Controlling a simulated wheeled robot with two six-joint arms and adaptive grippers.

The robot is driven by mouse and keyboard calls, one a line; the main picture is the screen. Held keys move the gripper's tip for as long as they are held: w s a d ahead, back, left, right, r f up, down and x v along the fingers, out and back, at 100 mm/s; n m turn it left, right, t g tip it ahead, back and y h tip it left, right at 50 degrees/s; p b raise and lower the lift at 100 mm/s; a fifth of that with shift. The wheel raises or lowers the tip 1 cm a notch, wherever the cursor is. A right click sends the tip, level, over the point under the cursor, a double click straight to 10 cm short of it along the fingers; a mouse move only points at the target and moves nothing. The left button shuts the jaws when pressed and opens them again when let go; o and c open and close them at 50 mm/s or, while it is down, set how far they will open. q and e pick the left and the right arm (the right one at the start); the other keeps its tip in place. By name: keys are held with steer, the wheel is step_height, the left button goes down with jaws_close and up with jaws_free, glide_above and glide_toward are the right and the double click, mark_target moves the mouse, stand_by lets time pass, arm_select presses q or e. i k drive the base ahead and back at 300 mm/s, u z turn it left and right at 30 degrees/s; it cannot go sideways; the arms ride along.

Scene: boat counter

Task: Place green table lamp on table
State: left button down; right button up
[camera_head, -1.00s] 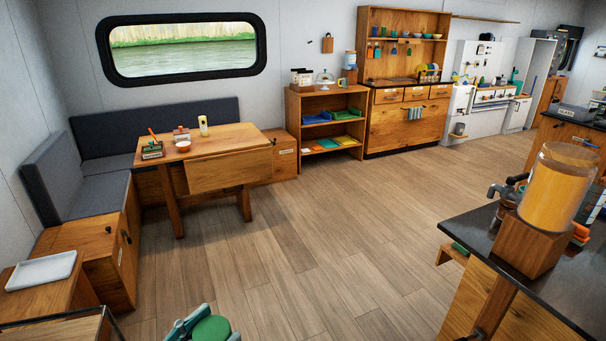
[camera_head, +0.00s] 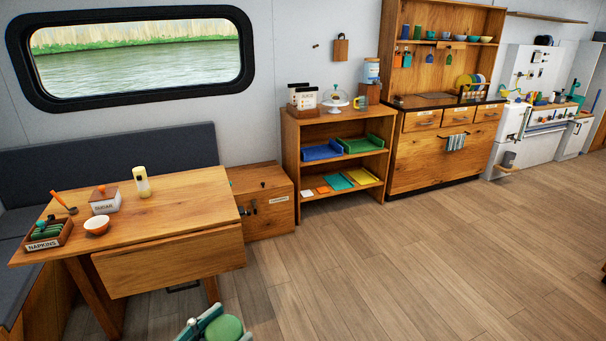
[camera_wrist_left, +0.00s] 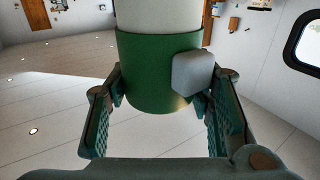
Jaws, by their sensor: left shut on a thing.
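The green table lamp (camera_head: 222,330) shows as a round green top at the bottom edge of the head view, held in my left gripper (camera_head: 205,326). In the left wrist view the lamp (camera_wrist_left: 158,75) has a green body, a pale upper part and a grey block on its side. My left gripper (camera_wrist_left: 160,105) has a finger on each side of it and is shut on it. The wooden table (camera_head: 190,205) stands ahead and to the left, apart from the lamp. The lamp's lower end is hidden. My right gripper is not in view.
On the table are a napkin box (camera_head: 48,234), a sugar box (camera_head: 104,200), an orange-white bowl (camera_head: 97,225) and a pale bottle (camera_head: 141,182). The table's right part is clear. A low shelf (camera_head: 290,150) stands beyond, and the floor (camera_head: 400,270) is open.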

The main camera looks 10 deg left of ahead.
mark_target(192, 210)
steer(key=i, duration=3.5)
steer(key=u, duration=1.55)
